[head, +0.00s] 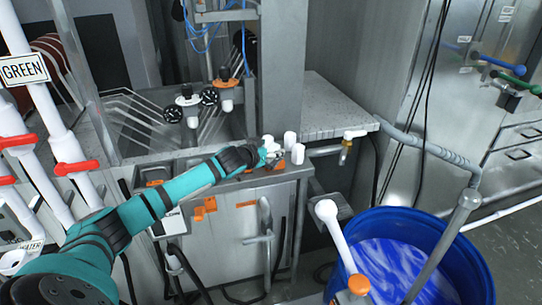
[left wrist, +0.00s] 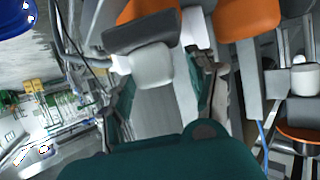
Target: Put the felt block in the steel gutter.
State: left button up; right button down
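My left gripper (head: 270,150) reaches over the top of the steel machine, close beside two white rounded pieces (head: 298,153). In the left wrist view its two teal-and-grey fingers (left wrist: 165,95) stand apart, with a grey surface showing between them and no clear grip on anything. A pale rounded piece (left wrist: 152,66) lies just beyond the fingertips, in front of a dark grey block-like part (left wrist: 140,32). I cannot tell for sure which piece is the felt block. The steel gutter cannot be picked out with certainty. My right gripper is not in view.
A blue drum (head: 447,245) with blue liquid stands at the lower right. A grey slab shelf (head: 325,100) and pipes are right of the gripper. A steel post (head: 283,65) rises just behind it. White pipes with red handles (head: 75,168) stand at left.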

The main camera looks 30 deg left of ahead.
pick_arm(q)
jog(key=c, duration=1.1)
grip_shut()
jog(key=shift+r, duration=0.15)
